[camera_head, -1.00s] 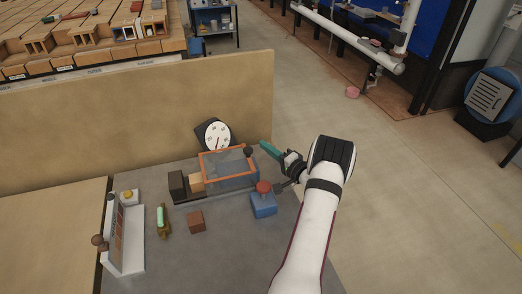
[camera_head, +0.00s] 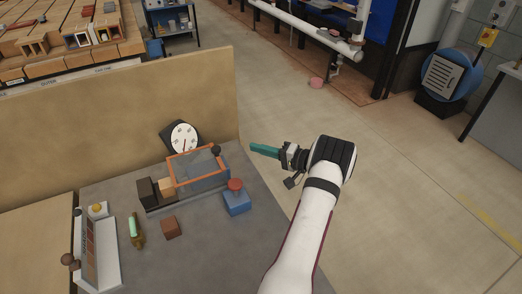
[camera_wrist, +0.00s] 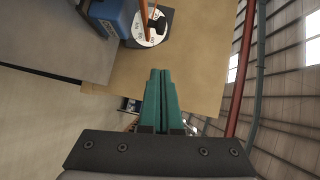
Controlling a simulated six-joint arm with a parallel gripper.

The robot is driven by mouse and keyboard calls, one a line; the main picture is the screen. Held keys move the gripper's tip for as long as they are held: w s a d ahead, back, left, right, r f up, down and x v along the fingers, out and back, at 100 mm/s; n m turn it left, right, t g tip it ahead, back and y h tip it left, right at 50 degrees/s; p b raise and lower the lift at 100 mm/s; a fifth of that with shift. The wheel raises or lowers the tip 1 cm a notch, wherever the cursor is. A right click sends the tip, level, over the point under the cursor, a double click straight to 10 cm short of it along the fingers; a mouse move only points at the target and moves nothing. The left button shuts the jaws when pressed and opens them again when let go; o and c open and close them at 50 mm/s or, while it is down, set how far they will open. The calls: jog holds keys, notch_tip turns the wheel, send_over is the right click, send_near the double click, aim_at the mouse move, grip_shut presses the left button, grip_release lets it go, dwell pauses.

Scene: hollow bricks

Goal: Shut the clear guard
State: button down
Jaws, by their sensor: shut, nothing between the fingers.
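The clear guard (camera_head: 197,163) is a see-through panel in an orange frame with a dark knob (camera_head: 216,150) at its far right corner. It sits at the back of the grey bench over a grey-blue body; I cannot tell exactly how far it is open. In the wrist view, the knob (camera_wrist: 157,25) and an orange bar show at the top, in front of the dial. My gripper (camera_head: 252,149) has teal fingers, shut and empty. It is in the air to the right of the knob, apart from it, pointing left. The fingertips also show in the wrist view (camera_wrist: 161,72).
A white dial (camera_head: 183,137) stands behind the guard, before a tan back panel (camera_head: 110,115). A blue block with a red button (camera_head: 236,199) is in front right. A brown cube (camera_head: 171,228), a green-topped item (camera_head: 134,230) and a white stand (camera_head: 100,255) are nearer. Open floor lies right.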

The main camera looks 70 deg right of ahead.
aim_at(213, 151)
jog(key=w+a+f, duration=0.1)
jog(key=w, duration=0.7)
jog(key=shift+w+a+f, duration=0.15)
jog(key=shift+w+a, duration=0.1)
jog(key=shift+w, duration=0.05)
jog(key=shift+w+a, duration=1.4)
jog(key=shift+w, duration=0.05)
jog(key=shift+s, duration=0.1)
